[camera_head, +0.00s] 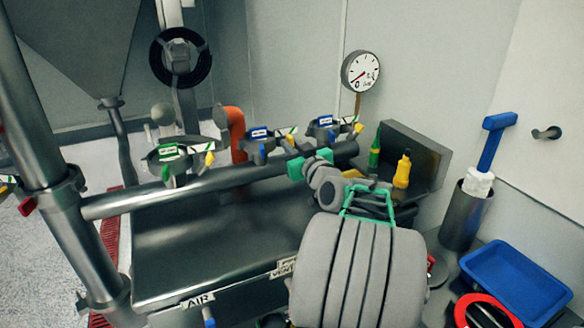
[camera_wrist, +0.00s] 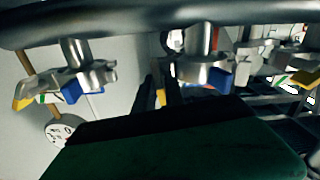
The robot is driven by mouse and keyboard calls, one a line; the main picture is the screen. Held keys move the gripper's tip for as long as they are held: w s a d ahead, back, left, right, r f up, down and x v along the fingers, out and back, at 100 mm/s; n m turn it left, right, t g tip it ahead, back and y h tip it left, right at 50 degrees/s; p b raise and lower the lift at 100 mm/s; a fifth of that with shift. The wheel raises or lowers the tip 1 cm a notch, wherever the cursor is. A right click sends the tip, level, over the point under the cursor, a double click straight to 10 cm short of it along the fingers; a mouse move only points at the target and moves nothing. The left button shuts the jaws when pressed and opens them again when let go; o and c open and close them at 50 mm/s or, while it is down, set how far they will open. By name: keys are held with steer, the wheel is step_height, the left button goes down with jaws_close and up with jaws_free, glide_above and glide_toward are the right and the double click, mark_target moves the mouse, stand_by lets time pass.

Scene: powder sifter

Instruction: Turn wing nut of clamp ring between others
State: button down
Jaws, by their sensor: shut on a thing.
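Three clamp rings sit in a row along the steel pipe in the head view: a left one (camera_head: 172,153) with a green label, a middle one (camera_head: 261,146) and a right one (camera_head: 324,128) with blue labels. Each shows a small yellow piece, seemingly its wing nut. My gripper (camera_head: 293,159) is at the middle clamp, partly hidden by its own wrist. In the wrist view, the dark fingers close around the yellow wing nut (camera_wrist: 160,97) of the middle clamp (camera_wrist: 203,70). The right clamp also shows in the wrist view (camera_wrist: 75,78), apart from the fingers.
The thick pipe (camera_head: 120,204) runs close beside the gripper. A round gauge (camera_head: 361,71) stands behind. Green (camera_head: 375,150) and yellow (camera_head: 402,170) bottles stand to the right. A blue tray (camera_head: 514,278) and a blue-handled tool (camera_head: 493,143) in a steel cylinder are farther right.

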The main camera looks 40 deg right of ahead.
steer(key=n+b, duration=0.1)
steer(key=b, duration=0.2)
steer(key=f+n+b, duration=0.1)
steer(key=n+b, duration=0.1)
steer(key=b, duration=0.2)
steer(key=shift+n+b, duration=0.3)
steer(key=n+b, duration=0.1)
steer(key=b, duration=0.1)
steer(key=n+b, duration=0.1)
steer(key=b, duration=0.2)
steer(key=shift+a+r+n, duration=0.1)
steer(key=shift+r+n, duration=0.15)
steer(key=shift+n, duration=0.15)
steer(key=shift+r+b, duration=0.1)
steer(key=shift+b, duration=0.2)
steer(key=shift+r+n, duration=0.1)
steer(key=shift+n, duration=0.2)
steer(key=c, duration=1.5)
jaws_free()
steer(key=shift+c, duration=0.2)
steer(key=v, duration=0.7)
steer(key=shift+s+a, duration=0.2)
steer(key=shift+s, duration=0.15)
